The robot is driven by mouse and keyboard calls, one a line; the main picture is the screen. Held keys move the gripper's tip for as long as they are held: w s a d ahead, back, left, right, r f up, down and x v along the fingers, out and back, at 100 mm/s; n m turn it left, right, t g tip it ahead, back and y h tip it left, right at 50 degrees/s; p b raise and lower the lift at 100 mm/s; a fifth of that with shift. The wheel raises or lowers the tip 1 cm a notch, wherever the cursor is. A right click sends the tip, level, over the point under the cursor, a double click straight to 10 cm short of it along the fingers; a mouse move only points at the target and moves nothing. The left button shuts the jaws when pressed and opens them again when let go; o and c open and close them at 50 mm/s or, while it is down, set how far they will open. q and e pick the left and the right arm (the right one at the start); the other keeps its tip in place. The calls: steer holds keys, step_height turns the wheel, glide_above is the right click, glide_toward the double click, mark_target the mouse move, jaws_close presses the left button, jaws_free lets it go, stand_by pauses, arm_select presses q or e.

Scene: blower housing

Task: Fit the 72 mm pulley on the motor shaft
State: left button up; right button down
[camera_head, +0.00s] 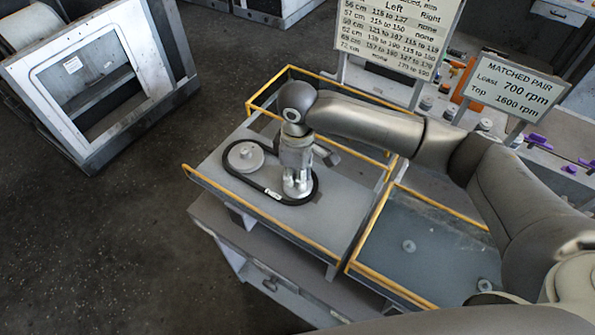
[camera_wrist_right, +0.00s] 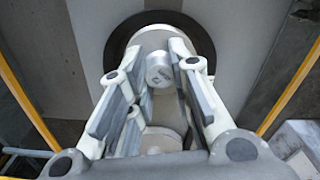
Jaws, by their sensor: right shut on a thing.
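My right gripper (camera_head: 297,188) points down and is shut on a pale metal pulley (camera_wrist_right: 152,40) at the right end of the black belt loop (camera_head: 268,191). In the wrist view the fingers (camera_wrist_right: 158,85) stand either side of its round hub (camera_wrist_right: 159,70). The belt (camera_wrist_right: 122,38) curves round the pulley's far side. Another pale pulley (camera_head: 244,156) lies inside the left end of the belt, on the same grey plate. The motor shaft is hidden, so I cannot tell how the held pulley sits on it. My left gripper is not in view.
Yellow rails (camera_head: 262,222) edge the plate. Two signs (camera_head: 515,86) stand behind, beside a bench with purple items (camera_head: 538,140). A white frame housing (camera_head: 88,78) stands on the floor at left.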

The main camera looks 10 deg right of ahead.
stand_by(0.3)
steer(key=c, duration=1.2)
jaws_free()
steer(key=shift+c, duration=0.2)
steer(key=shift+r+p, duration=0.8)
steer(key=shift+r, duration=2.9)
